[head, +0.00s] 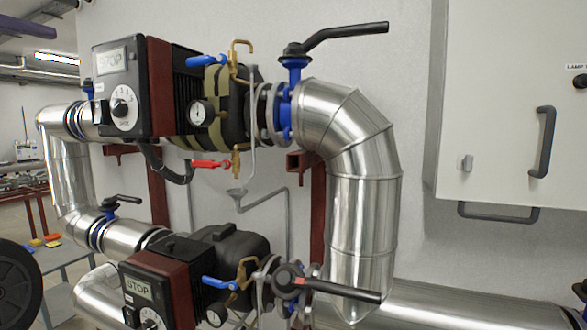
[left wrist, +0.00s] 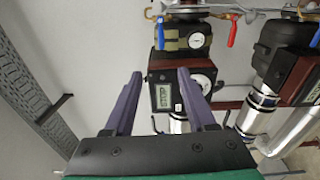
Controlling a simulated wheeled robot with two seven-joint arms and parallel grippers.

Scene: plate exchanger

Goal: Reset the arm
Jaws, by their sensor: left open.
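My left gripper (left wrist: 160,75) shows in the left wrist view, with two purple fingers spread apart and nothing held between them. Beyond the fingers is a dark red and black pump control box (left wrist: 168,92) with a display. I cannot tell how far the fingertips are from it. In the head view an upper pump box (head: 122,85) and a lower pump box (head: 155,288) both have displays reading STOP. My right gripper is not in view.
A large silver pipe (head: 360,200) bends down at the centre, with black-handled valves (head: 345,33) above and below it. A white cabinet (head: 500,90) hangs at the right. In the left wrist view a grey cable tray (left wrist: 28,80) runs along the left.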

